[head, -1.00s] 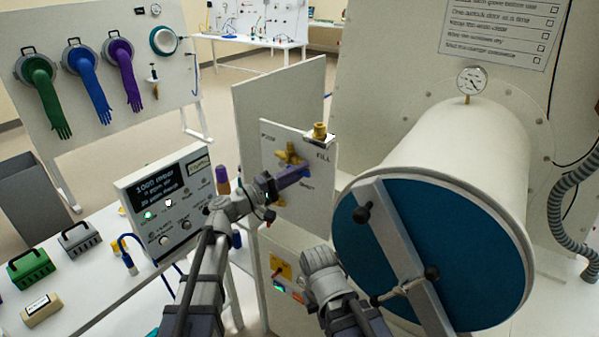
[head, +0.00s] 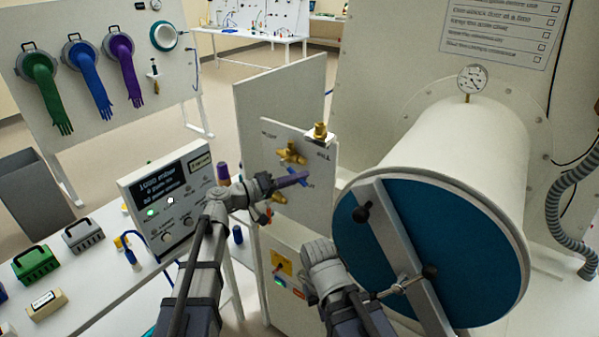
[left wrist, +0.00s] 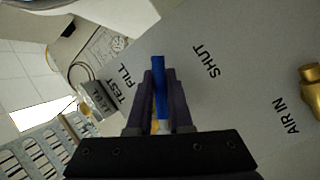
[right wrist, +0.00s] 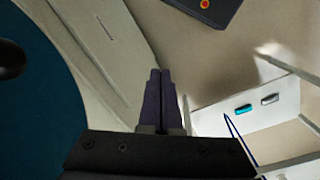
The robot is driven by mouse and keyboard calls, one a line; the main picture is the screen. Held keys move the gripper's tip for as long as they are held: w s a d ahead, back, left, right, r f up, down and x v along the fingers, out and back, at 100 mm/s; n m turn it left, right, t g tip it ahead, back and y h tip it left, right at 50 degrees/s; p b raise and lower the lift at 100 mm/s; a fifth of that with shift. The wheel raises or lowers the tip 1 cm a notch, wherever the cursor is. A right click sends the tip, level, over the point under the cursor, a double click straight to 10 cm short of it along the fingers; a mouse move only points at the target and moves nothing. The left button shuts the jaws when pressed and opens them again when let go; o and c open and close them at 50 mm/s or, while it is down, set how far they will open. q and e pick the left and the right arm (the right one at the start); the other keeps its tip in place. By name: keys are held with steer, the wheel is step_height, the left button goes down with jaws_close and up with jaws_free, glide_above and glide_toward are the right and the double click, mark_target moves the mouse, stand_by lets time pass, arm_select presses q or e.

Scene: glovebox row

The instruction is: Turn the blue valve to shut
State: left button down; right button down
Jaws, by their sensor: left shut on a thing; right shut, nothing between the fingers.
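The blue valve's handle (head: 303,183) is on the white valve panel (head: 318,207), below brass fittings (head: 291,154). My left gripper (head: 303,176) is shut on this handle. In the left wrist view the blue handle (left wrist: 159,85) stands between the two dark fingers (left wrist: 160,92), its tip showing beyond them. The printed word SHUT (left wrist: 206,62) is to the right of the fingers there, and FILL and TEST are to the left. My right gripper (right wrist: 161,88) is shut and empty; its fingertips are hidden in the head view.
The large white cylinder with a blue door (head: 440,255) and a grey bar stands close on the right. A readout box (head: 165,205) stands on the white table at left. A tall panel (head: 285,100) rises behind the valve panel. Open floor lies farther back.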

arm_select(q)
steer(key=shift+w+a+f+m+t+y+p, duration=0.1)
steer(key=shift+w+a+f+m+y+p, duration=0.55)
steer(key=shift+m, duration=0.85)
steer(key=shift+w+a+f+m+t+y+p, duration=0.1)
steer(key=shift+w+a+f+m+y+p, duration=0.25)
steer(key=shift+a+m+y+p, duration=0.7)
steer(key=shift+w+a+f+m+t+y+p, duration=0.1)
steer(key=shift+w+a+f+m+y+p, duration=0.6)
steer(key=shift+m, duration=1.25)
steer(key=shift+s+d+r+y, duration=0.15)
steer(key=shift+d+y, duration=0.1)
steer(key=shift+y, duration=0.15)
steer(key=c, duration=0.8)
jaws_free()
steer(key=shift+c, duration=0.2)
steer(key=p+v, duration=0.2)
steer(key=v, duration=0.6)
steer(key=shift+p, duration=0.3)
